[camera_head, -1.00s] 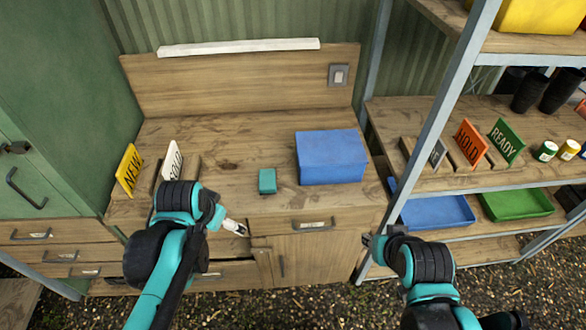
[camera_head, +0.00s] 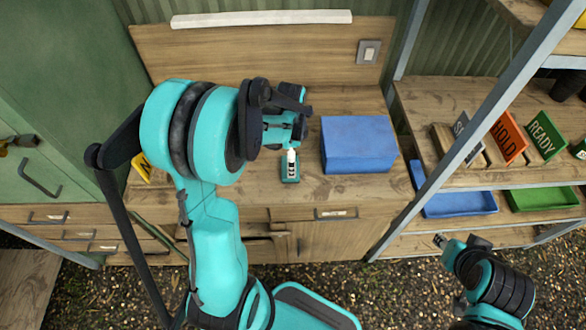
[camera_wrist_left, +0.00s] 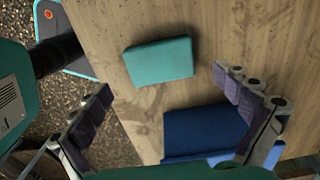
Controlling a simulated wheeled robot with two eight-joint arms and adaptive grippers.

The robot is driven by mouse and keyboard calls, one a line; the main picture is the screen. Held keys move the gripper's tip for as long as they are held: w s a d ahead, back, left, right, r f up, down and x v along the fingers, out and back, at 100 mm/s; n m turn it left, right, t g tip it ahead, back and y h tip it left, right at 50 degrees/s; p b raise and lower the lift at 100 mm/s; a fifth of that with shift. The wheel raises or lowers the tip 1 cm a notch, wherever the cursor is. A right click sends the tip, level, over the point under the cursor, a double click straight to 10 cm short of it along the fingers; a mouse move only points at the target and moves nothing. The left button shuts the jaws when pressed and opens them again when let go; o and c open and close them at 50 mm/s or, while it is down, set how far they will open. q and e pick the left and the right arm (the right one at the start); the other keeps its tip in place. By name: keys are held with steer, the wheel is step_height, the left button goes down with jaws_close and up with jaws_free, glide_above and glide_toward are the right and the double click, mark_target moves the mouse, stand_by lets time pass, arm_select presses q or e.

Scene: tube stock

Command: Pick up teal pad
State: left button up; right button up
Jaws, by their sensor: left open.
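The teal pad (camera_head: 290,180) lies on the wooden bench top, left of the blue box, partly hidden by my left gripper (camera_head: 291,158) in the head view. In the left wrist view the teal pad (camera_wrist_left: 160,62) is a plain block on the wood, with nothing gripping it. My left gripper (camera_wrist_left: 162,81) is open and empty there, its dark-padded fingers spread wide to either side of the pad. My right gripper (camera_head: 440,240) is low at the right, in front of the shelves and away from the pad; its jaws are too small to read.
The blue box (camera_head: 358,147) stands close right of the pad and also shows in the wrist view (camera_wrist_left: 205,130). A yellow sign (camera_head: 142,167) is partly behind my left arm. Shelves at right hold a blue tray (camera_head: 460,204), a green tray (camera_head: 540,199) and upright signs.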

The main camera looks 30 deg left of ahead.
arm_select(q)
step_height(320, 180, down, 4)
steer(key=shift+f+b, duration=0.1)
steer(key=shift+b, duration=0.45)
steer(key=c, duration=1.1)
step_height(320, 180, up, 10)
steer(key=p, duration=0.3)
